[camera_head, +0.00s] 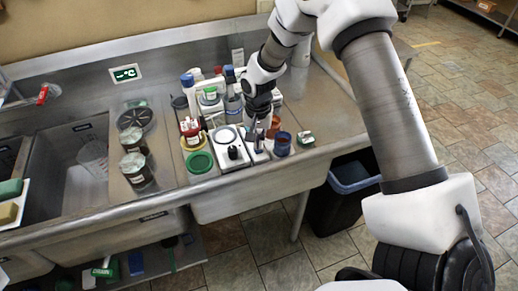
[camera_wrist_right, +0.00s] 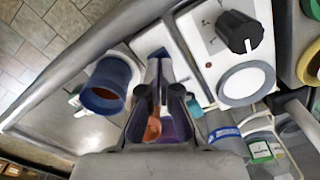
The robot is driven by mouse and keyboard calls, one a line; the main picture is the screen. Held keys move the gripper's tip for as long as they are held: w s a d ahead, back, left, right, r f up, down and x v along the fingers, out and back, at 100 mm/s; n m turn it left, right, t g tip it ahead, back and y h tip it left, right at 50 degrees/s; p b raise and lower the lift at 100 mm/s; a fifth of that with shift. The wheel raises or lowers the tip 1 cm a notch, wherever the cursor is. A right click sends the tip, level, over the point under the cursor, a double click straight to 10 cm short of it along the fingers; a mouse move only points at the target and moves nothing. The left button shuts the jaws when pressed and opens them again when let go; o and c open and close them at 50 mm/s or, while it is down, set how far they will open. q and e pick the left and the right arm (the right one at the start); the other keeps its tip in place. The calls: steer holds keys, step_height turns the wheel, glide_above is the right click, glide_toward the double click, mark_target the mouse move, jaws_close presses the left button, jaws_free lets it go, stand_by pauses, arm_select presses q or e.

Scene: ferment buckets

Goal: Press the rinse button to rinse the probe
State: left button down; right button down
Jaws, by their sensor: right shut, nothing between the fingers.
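My right gripper (camera_head: 257,136) is shut and empty, pointing down over the right part of the steel counter. In the right wrist view its fingers (camera_wrist_right: 159,78) are closed together over a small white unit (camera_wrist_right: 150,42). This unit also shows in the head view (camera_head: 258,157), beside the white stirrer-like device (camera_head: 228,160) with a black knob. I cannot tell contact from a small gap. No rinse button or probe can be made out clearly; the fingers cover part of the unit. My left gripper is not in view.
Bottles and jars (camera_head: 189,90) crowd the counter behind. A green lid (camera_head: 199,162) lies left. A dark bin (camera_head: 345,195) stands below the counter.

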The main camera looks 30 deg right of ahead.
steer(key=shift+f+b, duration=0.4)
steer(key=shift+f, duration=0.5)
steer(key=shift+r, duration=0.2)
step_height(320, 180, up, 6)
steer(key=p, duration=0.5)
steer(key=shift+p, duration=0.35)
steer(key=shift+f, duration=0.1)
steer(key=shift+s, duration=0.1)
stand_by(2.3)
